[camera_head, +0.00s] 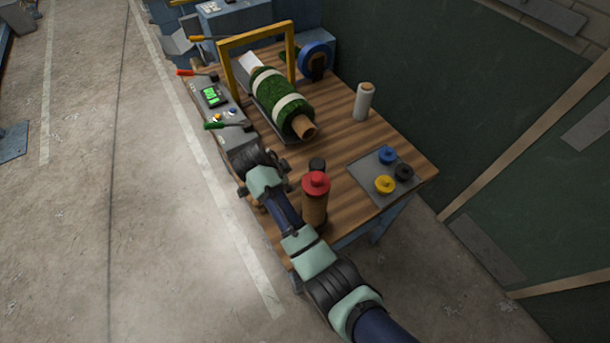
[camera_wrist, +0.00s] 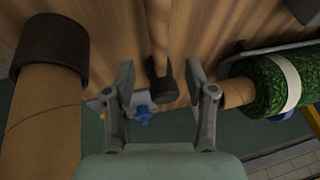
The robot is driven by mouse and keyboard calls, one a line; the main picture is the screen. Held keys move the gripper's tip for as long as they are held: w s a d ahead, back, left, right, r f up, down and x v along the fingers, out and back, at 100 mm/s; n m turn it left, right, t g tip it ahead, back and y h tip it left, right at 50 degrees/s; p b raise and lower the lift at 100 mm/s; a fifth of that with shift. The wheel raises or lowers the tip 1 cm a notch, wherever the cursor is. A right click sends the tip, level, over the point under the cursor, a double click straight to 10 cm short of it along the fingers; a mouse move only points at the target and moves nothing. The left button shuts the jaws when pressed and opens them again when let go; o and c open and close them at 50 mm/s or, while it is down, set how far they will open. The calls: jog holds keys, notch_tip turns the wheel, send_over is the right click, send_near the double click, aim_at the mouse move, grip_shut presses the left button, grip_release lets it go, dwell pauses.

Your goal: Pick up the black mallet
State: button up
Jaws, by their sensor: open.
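In the wrist view, a thin wooden handle runs to the mallet's black end (camera_wrist: 162,82). My gripper (camera_wrist: 160,88) is open, with one finger on each side of that black end in the picture. I cannot tell how far apart in depth they are, and no contact shows. In the head view my gripper (camera_head: 260,163) is over the table's left edge, left of the mallet.
A turf roll (camera_head: 281,98) lies behind on the wooden table (camera_head: 345,150), beside a yellow frame (camera_head: 224,75) and a control box (camera_head: 222,105). A white roll (camera_head: 363,101) stands at right. A grey plate (camera_head: 366,172) holds coloured knobs. A thick brown cylinder (camera_wrist: 42,110) stands close in the wrist view.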

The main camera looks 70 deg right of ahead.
aim_at(290, 183)
jog(key=shift+s+d+f, duration=0.15)
jog(key=shift+s+f, duration=0.05)
jog(key=shift+f, duration=0.7)
jog(key=x, duration=0.2)
jog(key=b+x, duration=0.1)
jog(key=x, duration=0.3)
jog(key=shift+w+b, duration=0.25)
jog(key=shift+b, duration=0.1)
jog(key=shift+c, duration=0.4)
jog(key=shift+r, duration=0.1)
grip_shut()
